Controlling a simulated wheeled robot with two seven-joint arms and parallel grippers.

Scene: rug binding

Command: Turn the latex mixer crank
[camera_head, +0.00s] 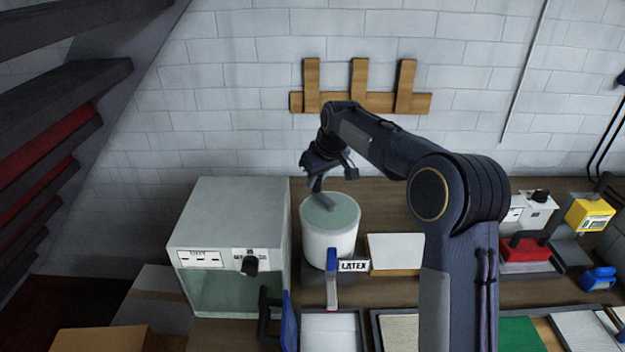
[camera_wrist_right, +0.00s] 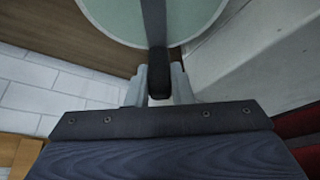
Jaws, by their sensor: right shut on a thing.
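The latex mixer (camera_head: 329,240) is a white tub with a pale green top and a LATEX label (camera_head: 353,266) at its front, standing on the bench. Its dark crank (camera_head: 322,202) lies across the top. My right gripper (camera_head: 316,186) reaches over the tub from behind. In the right wrist view, the gripper (camera_wrist_right: 159,88) is shut on the dark crank handle (camera_wrist_right: 158,60), with a finger on each side. The pale green top (camera_wrist_right: 110,18) shows beyond it. My left gripper is not in view.
A grey cabinet (camera_head: 232,220) with a dark knob stands close left of the mixer. A blue-handled tool (camera_head: 331,280) is in front. A wooden rack (camera_head: 360,102) hangs on the brick wall. A yellow device (camera_head: 589,214) stands far right.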

